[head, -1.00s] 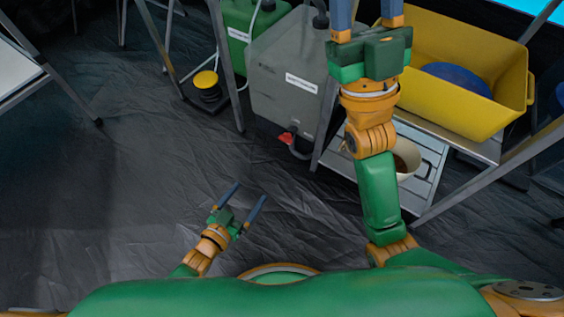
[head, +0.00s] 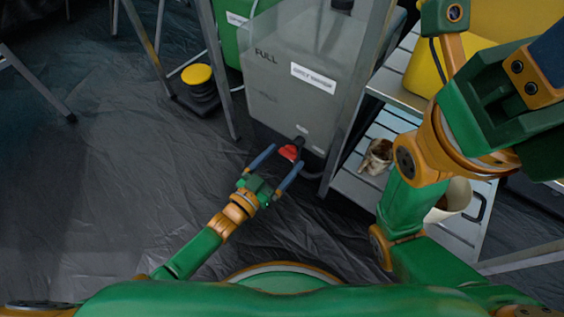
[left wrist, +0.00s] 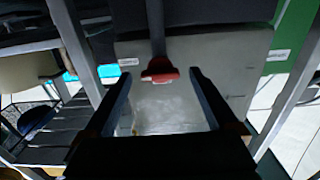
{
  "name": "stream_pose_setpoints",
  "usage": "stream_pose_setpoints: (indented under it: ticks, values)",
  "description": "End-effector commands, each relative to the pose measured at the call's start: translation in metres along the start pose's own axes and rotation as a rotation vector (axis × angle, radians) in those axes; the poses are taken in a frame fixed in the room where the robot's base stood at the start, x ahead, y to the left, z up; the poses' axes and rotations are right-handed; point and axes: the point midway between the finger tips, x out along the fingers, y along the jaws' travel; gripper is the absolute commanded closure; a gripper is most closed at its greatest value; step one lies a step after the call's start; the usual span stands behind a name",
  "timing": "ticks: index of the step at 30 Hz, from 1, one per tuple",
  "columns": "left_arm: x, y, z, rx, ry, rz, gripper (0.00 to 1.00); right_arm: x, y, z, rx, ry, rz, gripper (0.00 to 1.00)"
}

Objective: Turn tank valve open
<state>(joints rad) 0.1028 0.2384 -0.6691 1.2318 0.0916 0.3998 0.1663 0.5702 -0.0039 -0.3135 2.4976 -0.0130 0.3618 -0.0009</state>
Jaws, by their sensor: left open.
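The grey translucent tank (head: 295,85), marked FULL, stands at the upper middle of the head view. Its red valve handle (head: 289,152) is low on the front. In the left wrist view the red valve (left wrist: 160,72) lies ahead, between and beyond the fingers, with the tank (left wrist: 190,105) behind it. My left gripper (head: 278,163) is open, its blue fingertips spread on either side of the valve; I cannot tell whether they touch it. My right arm fills the right of the head view; a part of its gripper (head: 520,90) shows large and close, its fingertips out of frame.
A metal frame leg (head: 355,90) stands right beside the tank. A slatted shelf (head: 350,190) with a stained cup (head: 377,157) and a pale pot (head: 450,200) is to the right. A yellow-topped foot pump (head: 197,78) sits left.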

Motion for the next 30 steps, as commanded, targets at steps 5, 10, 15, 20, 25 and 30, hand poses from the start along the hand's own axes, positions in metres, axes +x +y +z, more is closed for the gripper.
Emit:
stream_pose_setpoints:
  ticks: [5,10,15,20,25,30]
  values:
    - [0.0007,0.0000,-0.0006,0.000,-0.001,0.000,0.07,0.0007,-0.0001,-0.0001,0.000,0.001,0.000,0.50]
    - [0.0005,-0.0001,-0.0005,0.000,-0.001,0.000,0.45,0.0008,0.0000,-0.0002,0.000,0.001,0.000,0.50]
    - [0.0004,-0.0001,-0.0003,0.000,-0.001,0.000,0.91,0.0008,-0.0001,-0.0002,0.000,0.002,-0.001,0.50]
    - [0.0003,0.0000,-0.0003,-0.007,-0.001,0.000,0.93,0.0009,0.0000,-0.0001,0.000,0.001,-0.001,0.50]
    - [0.0002,0.0000,-0.0004,-0.055,-0.002,0.000,0.93,0.0018,0.0002,0.0004,0.000,0.001,-0.001,0.50]
    - [0.0001,-0.0003,-0.0006,-0.161,-0.002,0.000,0.93,0.0030,0.0007,0.0016,0.000,-0.002,0.001,0.50]
